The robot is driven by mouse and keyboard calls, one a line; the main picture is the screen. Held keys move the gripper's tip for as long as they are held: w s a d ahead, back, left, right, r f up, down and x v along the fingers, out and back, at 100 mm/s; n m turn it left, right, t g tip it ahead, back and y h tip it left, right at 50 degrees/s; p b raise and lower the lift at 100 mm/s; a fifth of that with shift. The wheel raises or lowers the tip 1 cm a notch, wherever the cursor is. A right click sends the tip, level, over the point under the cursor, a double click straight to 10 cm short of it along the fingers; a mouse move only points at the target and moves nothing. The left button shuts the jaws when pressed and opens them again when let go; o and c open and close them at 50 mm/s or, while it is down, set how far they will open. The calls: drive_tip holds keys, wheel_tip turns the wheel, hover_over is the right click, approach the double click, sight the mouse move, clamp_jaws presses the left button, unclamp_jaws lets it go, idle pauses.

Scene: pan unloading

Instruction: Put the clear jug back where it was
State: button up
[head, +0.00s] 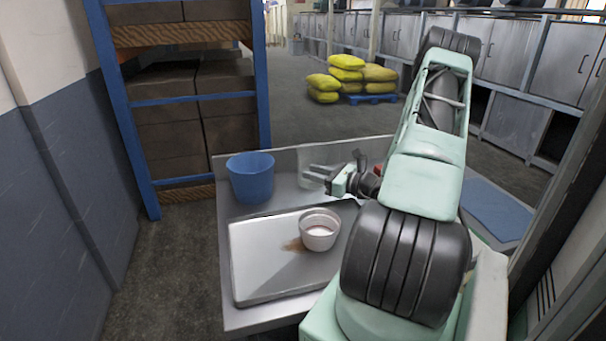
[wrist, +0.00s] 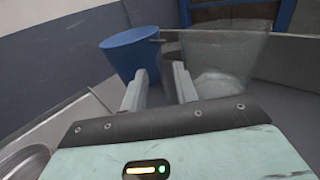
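The clear jug (head: 309,160) stands upright near the back edge of the metal table, right of the blue bucket. It is faint and see-through, and my gripper hides part of it in the head view. In the wrist view the jug (wrist: 228,62) is beyond and to the right of my fingers, with a thin part, perhaps its handle, reaching left. My gripper (head: 308,177) points left at the jug's near side. In the wrist view my gripper (wrist: 160,78) has its fingers apart, with no object clearly held between them. I cannot tell whether a finger touches the jug.
A blue bucket (head: 250,180) stands at the table's back left and also shows in the wrist view (wrist: 130,52). A blue mat (head: 497,208) lies right. A raised lip edges the table's back.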

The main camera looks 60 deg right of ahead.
drive_tip(key=s, duration=0.2)
drive_tip(key=s+b, duration=0.1)
drive_tip(key=s, duration=0.4)
drive_tip(key=shift+d, duration=0.25)
drive_tip(key=w+a+r+n+g+y, duration=0.2)
drive_tip(key=w+a+n+g+y, duration=0.15)
drive_tip(key=a, duration=0.45)
drive_tip(key=w+a+r+n+g+y, duration=0.1)
drive_tip(key=w+a+n+g+y, duration=0.1)
drive_tip(key=w+a+n+y, duration=0.4)
drive_tip(key=s+a+r+n+g+y, duration=0.15)
drive_tip(key=a+n+g, duration=0.7)
drive_tip(key=a, duration=0.85)
drive_tip(key=s+a+r+n+g+h, duration=0.1)
drive_tip(key=s+a+n+g+h, duration=0.1)
drive_tip(key=s+a+n+h, duration=0.3)
drive_tip(key=s+a+r+n+g+h, duration=0.2)
drive_tip(key=s+a+n+h, duration=0.4)
drive_tip(key=s+a+n, duration=0.5)
drive_tip(key=a+n, duration=0.6)
drive_tip(key=n, duration=0.2)
drive_tip(key=shift+n+h, duration=0.3)
drive_tip(key=shift+n, duration=0.1)
drive_tip(key=shift+s+f, duration=0.1)
